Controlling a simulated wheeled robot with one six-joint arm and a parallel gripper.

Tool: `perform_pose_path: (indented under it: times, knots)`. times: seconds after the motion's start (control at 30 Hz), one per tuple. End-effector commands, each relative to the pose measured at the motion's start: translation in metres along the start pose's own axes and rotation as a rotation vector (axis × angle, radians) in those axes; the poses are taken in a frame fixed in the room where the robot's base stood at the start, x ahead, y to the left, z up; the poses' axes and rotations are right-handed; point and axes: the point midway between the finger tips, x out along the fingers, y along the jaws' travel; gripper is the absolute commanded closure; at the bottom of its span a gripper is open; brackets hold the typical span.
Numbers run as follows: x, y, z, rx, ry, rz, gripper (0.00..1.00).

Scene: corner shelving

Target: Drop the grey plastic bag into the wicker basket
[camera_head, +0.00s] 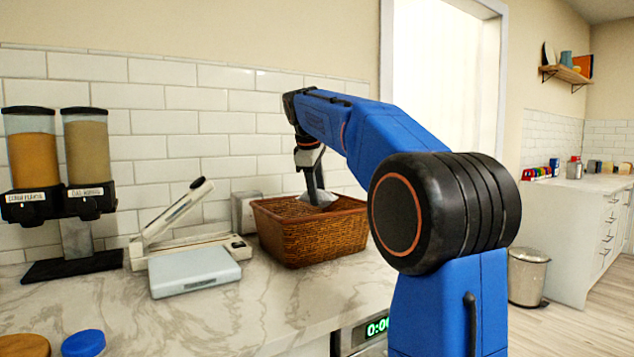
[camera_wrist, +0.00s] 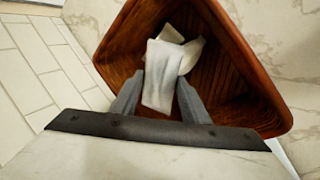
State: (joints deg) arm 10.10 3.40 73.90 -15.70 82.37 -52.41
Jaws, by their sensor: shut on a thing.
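The brown wicker basket (camera_head: 318,240) stands on the marble counter, and its rim also shows in the wrist view (camera_wrist: 238,42). My gripper (camera_head: 317,195) points down into the basket's opening. In the wrist view my gripper (camera_wrist: 158,98) is shut on the grey plastic bag (camera_wrist: 160,75), which hangs between the two fingers. The bag looks pale grey-white and crumpled there. In the head view a bit of the bag (camera_head: 322,198) shows at the fingertips, at about rim height. Whether it touches the basket floor cannot be told.
A bag sealer (camera_head: 190,247) with its arm raised and a pale flat scale (camera_head: 195,272) stand left of the basket. Two food dispensers (camera_head: 62,160) are further left. A grey box (camera_head: 246,212) stands behind the basket, near the tiled wall. The front counter is mostly clear.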

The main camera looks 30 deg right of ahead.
Motion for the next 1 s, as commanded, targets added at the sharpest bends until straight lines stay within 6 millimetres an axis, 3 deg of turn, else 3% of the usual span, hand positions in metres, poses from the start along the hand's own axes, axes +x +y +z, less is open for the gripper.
perform_pose_path:
  times: [0.5,0.53,0.6,1.0]
  knots:
    - [0.0099,-0.005,0.0002,0.001,0.0,0.0,0.8]
    - [0.0099,-0.005,0.0002,0.001,0.0,0.0,0.52]
    - [0.01,-0.005,0.0002,0.0,0.0,0.0,0.37]
    - [0.0042,-0.005,0.0,0.0,0.0,0.0,0.37]
